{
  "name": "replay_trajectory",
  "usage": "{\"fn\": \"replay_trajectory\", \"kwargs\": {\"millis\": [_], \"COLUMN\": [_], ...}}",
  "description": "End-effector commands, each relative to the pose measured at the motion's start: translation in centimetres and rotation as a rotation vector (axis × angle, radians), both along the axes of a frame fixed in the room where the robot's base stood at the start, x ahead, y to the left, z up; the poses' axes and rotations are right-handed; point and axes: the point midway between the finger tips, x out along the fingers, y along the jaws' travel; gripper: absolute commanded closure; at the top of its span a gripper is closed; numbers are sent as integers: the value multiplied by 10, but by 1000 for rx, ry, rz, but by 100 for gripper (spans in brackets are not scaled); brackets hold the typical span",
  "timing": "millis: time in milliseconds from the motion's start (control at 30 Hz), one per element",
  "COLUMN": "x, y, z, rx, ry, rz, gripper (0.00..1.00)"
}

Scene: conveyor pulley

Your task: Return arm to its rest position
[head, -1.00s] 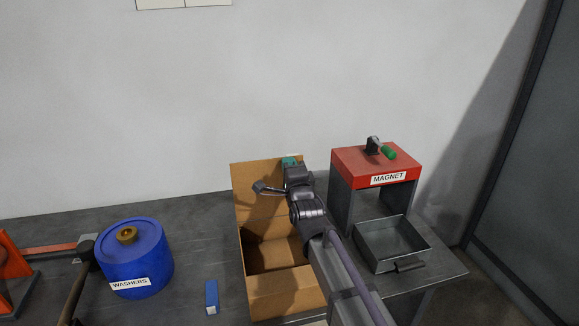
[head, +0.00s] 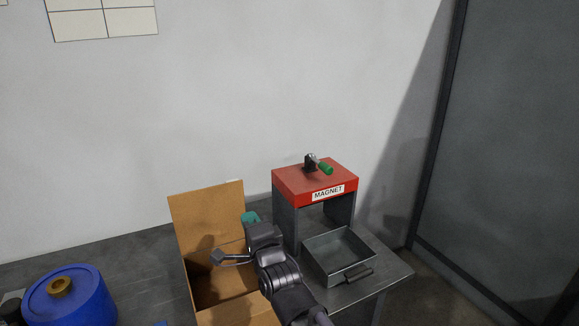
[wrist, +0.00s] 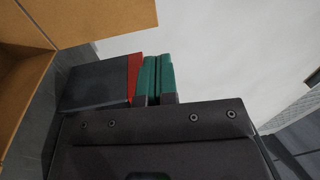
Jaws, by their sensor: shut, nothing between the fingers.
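My gripper (head: 250,217) is at the end of my dark arm, in front of the open cardboard box in the head view. Its green fingers also show in the wrist view (wrist: 156,80), side by side with nothing between them. Most of the gripper is hidden behind my wrist in the head view.
The open cardboard box (head: 207,213) stands left of my arm. The red-topped magnet stand (head: 303,183), with a green-handled lever (head: 325,168), and a metal tray (head: 338,254) are to the right. A blue drum (head: 85,302) is at lower left. A wall is behind.

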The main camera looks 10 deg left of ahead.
Motion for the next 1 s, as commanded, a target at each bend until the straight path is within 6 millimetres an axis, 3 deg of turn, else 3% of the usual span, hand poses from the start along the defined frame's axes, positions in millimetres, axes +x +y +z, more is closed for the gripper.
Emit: {"fn": "replay_trajectory", "kwargs": {"millis": [67, 133, 233, 300, 400, 500, 633, 1000], "x": [15, 28, 29, 11, -32, -73, -100, -103], "y": [-28, -69, -152, -212, -283, -327, -349, -350], "z": [-17, -47, -97, -127, -153, -161, -163, -163], "rx": [-170, -424, -856, -1121, -1383, -1494, -1529, -1531], "ry": [48, 133, 318, 471, 671, 805, 872, 875], "rz": [-49, -88, -65, 35, 266, 500, 667, 686], "gripper": [100, 100, 100, 100, 100, 100, 100, 100]}}
